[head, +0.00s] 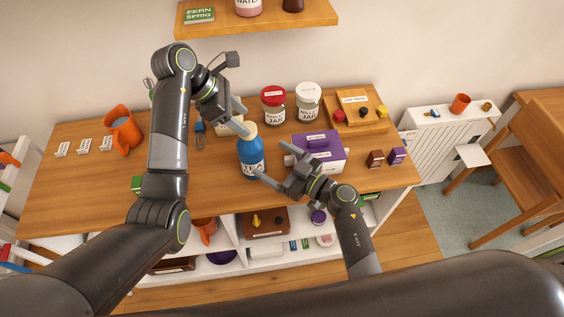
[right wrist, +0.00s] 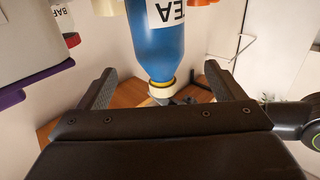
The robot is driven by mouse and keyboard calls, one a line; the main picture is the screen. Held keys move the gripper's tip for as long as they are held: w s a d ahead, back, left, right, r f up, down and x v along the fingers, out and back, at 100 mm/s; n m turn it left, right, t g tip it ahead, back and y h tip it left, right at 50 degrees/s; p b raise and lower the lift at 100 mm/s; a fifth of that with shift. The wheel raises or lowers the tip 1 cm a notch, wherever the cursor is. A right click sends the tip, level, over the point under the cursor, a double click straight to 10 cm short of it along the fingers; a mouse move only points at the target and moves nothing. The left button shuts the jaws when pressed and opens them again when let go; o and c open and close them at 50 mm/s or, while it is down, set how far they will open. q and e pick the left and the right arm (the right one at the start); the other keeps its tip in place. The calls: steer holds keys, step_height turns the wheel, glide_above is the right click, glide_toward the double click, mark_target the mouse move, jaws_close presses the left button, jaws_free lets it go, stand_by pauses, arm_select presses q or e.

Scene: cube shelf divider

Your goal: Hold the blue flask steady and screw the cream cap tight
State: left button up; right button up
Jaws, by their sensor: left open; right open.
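The blue flask (head: 251,158) stands upright on the wooden table, with a white label. The cream cap (head: 248,130) sits on its top; I cannot tell how tight it is. In the right wrist view the flask (right wrist: 165,45) appears upside down, with the cap (right wrist: 163,89) at its lower end. My left gripper (head: 240,94) is open above the flask, one finger close beside the cap; contact is unclear. My right gripper (head: 273,160) is open to the right of the flask, its fingers pointing toward it. In its wrist view the flask shows between the fingers.
A purple box (head: 320,150) stands close behind my right gripper. A red-lidded jar (head: 273,104), a white-lidded jar (head: 308,100) and a wooden tray (head: 372,124) stand at the back. An orange jug (head: 123,130) stands at the left.

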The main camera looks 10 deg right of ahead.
mark_target(246, 144)
steer(key=x, duration=1)
steer(key=shift+w+a, duration=0.1)
steer(key=shift+w, duration=0.05)
steer(key=shift+c, duration=0.2)
steer(key=c, duration=1.3)
steer(key=shift+f, duration=0.1)
steer(key=shift+f, duration=0.2)
steer(key=o, duration=0.5)
steer(key=c, duration=0.3)
arm_select(q)
steer(key=shift+o, duration=0.5)
